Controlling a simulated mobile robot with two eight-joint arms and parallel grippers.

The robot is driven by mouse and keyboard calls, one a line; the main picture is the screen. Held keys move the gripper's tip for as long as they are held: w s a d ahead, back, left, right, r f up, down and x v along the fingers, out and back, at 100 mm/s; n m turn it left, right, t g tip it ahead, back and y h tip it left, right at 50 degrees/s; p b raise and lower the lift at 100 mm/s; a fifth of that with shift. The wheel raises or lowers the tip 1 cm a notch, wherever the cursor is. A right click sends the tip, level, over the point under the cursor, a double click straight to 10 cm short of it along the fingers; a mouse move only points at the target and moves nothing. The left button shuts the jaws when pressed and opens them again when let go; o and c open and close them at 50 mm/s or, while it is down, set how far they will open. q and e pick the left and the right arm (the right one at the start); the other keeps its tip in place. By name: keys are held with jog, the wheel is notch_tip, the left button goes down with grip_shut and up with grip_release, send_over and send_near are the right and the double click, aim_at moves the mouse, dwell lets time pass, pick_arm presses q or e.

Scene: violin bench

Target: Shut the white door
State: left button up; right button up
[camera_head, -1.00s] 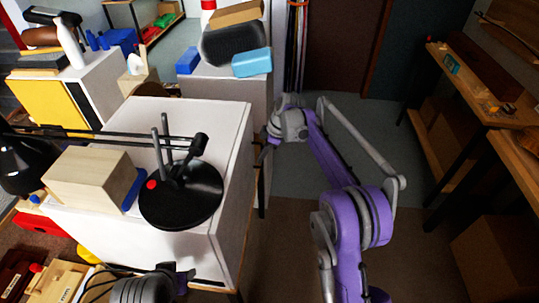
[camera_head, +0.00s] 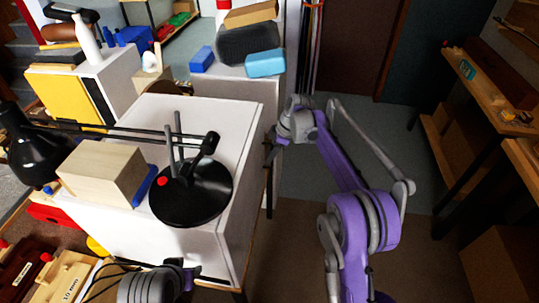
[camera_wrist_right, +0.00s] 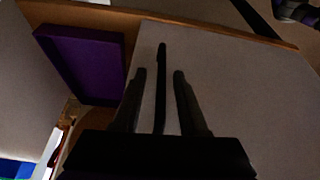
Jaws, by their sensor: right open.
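In the right wrist view, a pale panel, seemingly the white door (camera_wrist_right: 225,85), fills the middle and right. A dark upright bar handle (camera_wrist_right: 161,75) stands on it. My right gripper (camera_wrist_right: 158,75) is open, one finger on each side of the handle, with gaps showing. In the head view, my right gripper (camera_head: 271,150) is at the right side of the white cabinet (camera_head: 232,112); the door's front is hidden there. How far the door stands open cannot be told. Part of my left gripper (camera_head: 190,275) shows at the bottom edge, its fingers unclear.
A purple open box (camera_wrist_right: 85,62) lies left of the panel in the wrist view. The black round lamp base (camera_head: 190,205) and a wooden block (camera_head: 100,170) stand on the cabinet. A workbench (camera_head: 490,95) is at right. Floor (camera_head: 300,230) right of the cabinet is clear.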

jog(key=v, duration=1)
jog(key=shift+r+p, duration=0.35)
jog(key=shift+f, duration=0.15)
